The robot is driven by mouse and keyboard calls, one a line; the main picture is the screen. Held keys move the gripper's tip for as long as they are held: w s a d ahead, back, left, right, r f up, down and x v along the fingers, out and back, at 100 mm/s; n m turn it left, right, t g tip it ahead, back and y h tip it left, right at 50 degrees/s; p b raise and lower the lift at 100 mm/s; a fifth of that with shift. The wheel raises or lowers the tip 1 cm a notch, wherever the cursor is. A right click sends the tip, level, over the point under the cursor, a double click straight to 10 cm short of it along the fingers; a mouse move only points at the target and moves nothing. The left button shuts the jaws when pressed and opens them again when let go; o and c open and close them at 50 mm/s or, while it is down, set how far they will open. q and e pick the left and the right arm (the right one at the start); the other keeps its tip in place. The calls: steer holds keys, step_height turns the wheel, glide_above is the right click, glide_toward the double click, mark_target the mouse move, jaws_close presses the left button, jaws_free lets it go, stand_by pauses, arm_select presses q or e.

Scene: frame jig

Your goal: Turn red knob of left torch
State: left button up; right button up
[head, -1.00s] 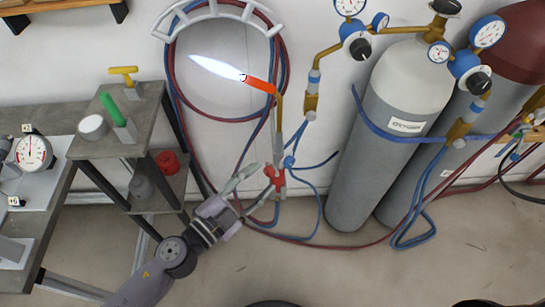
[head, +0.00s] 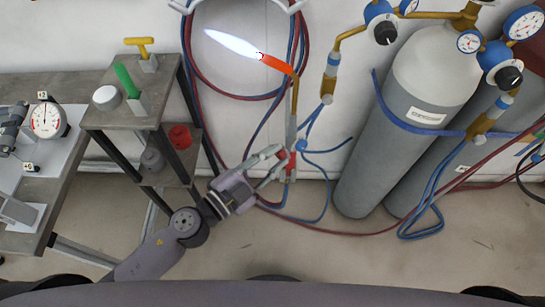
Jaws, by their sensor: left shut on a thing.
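The torch (head: 293,105) stands upright near the wall in the head view, with an orange-red tip (head: 276,64) bent to the left. A long white-blue flame (head: 232,45) comes out of the tip. The red knob (head: 284,156) is low on the torch, partly covered by my fingers. A blue knob (head: 301,145) sits just above and to its right. My left gripper (head: 279,164) reaches up from the lower left and is shut on the red knob, one finger on each side. My right gripper is not in view.
Grey gas cylinders (head: 385,150) stand to the right with gauges on top. Red and blue hoses (head: 330,231) hang around the torch and run along the floor. A stepped grey stand (head: 130,125) and a table with a dial gauge (head: 46,121) are at the left.

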arm_select(q)
jaws_close()
steer(key=shift+m, duration=0.3)
steer(key=m, duration=0.3)
steer(key=shift+m, duration=0.3)
steer(key=m, duration=0.5)
steer(key=shift+m, duration=0.3)
steer(key=o, duration=0.8)
jaws_free()
